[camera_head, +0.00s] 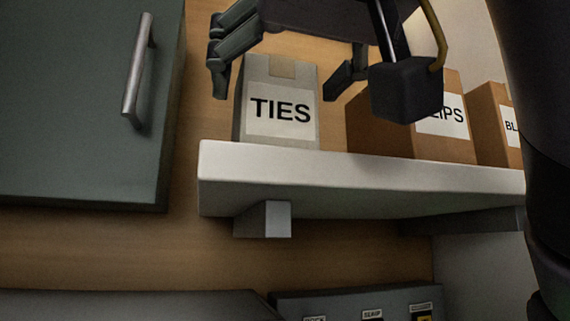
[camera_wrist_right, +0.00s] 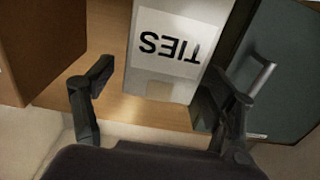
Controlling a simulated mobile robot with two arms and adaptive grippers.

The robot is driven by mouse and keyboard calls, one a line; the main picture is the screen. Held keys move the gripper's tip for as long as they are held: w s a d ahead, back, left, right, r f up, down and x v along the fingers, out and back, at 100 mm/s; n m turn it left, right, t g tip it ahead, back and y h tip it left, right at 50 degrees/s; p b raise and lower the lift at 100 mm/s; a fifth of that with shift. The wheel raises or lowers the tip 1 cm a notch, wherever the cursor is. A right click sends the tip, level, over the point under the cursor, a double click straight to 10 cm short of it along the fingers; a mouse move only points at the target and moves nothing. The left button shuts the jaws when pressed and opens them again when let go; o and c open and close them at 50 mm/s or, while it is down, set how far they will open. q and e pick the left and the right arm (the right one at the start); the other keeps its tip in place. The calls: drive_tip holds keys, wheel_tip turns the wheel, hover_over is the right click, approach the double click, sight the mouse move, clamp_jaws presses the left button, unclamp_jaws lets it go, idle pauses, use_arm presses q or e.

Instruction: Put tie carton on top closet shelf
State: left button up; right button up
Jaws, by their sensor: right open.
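The tie carton (camera_head: 281,105), a grey box with a white TIES label, stands upright at the left end of the white shelf (camera_head: 330,180). My right gripper (camera_head: 285,88) is open above and around it in the head view, one finger on the carton's left and the other on its right. In the right wrist view the carton (camera_wrist_right: 172,50) shows upside down between the spread fingers of the gripper (camera_wrist_right: 155,95), nearer the right finger. I cannot tell whether that finger touches it. My left gripper is not in view.
Brown cartons, one labelled with letters ending LIPS (camera_head: 445,125) and another starting BL (camera_head: 505,125), stand to the right on the same shelf. A grey-green cabinet door (camera_head: 75,110) with a metal handle (camera_head: 138,70) is at the left. Grey bins with labels (camera_head: 350,303) are below.

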drive_tip(key=b+v, duration=0.4)
drive_tip(key=v, duration=0.4)
drive_tip(key=shift+s, duration=0.3)
drive_tip(key=shift+r, duration=0.1)
drive_tip(key=shift+c, duration=0.4)
idle(1.3)
